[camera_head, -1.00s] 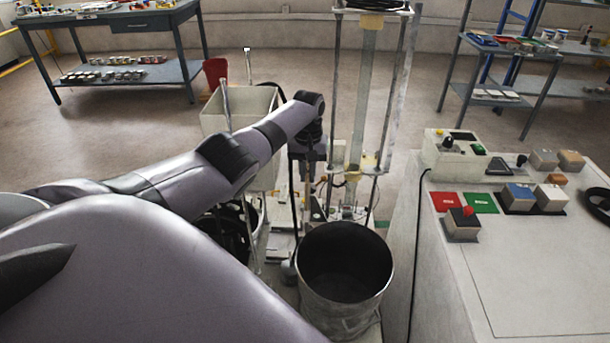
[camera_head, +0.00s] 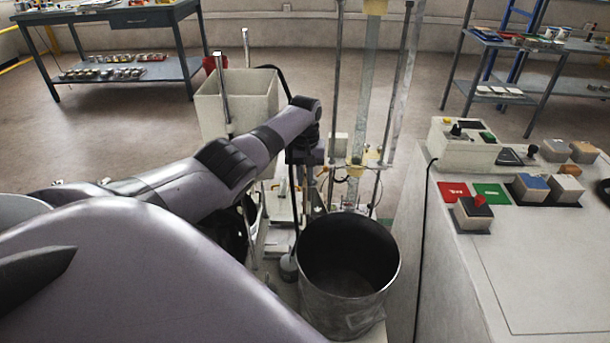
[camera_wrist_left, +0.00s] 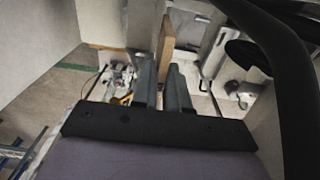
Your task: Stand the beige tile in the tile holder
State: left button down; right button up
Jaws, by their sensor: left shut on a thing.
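My left gripper (camera_wrist_left: 162,88) is shut on a flat, brownish-beige tile (camera_wrist_left: 166,45). In the left wrist view the tile stands out edge-on between the two grey fingers, beyond their tips. In the head view my left arm reaches forward, with the left gripper (camera_head: 308,185) pointing down beside the tall test stand. The tile is hard to make out there. I cannot pick out the tile holder with certainty among the small parts at the foot of the stand. My right gripper is not in view.
The test stand (camera_head: 357,160) has upright rods and yellow clamps. A dark-mouthed metal bucket (camera_head: 340,315) stands in front of it. A pale bin (camera_head: 205,105) is behind my arm. A control bench (camera_head: 545,260) with buttons and small blocks stands at the right.

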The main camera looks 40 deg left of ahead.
pick_arm(q)
jog(key=shift+f+b, duration=2)
jog(key=shift+f, duration=0.05)
jog(key=shift+f+b, duration=0.9)
jog(key=shift+b, duration=0.15)
jog(key=shift+r, duration=0.2)
jog(key=shift+d+p, duration=0.1)
jog(key=shift+p, duration=0.7)
jog(key=shift+f, duration=0.25)
jog(key=shift+f+b, duration=1.2)
jog(key=shift+f, duration=0.2)
jog(key=shift+f, duration=0.1)
jog(key=c, duration=1.1)
grip_release()
jog(key=shift+s, duration=0.1)
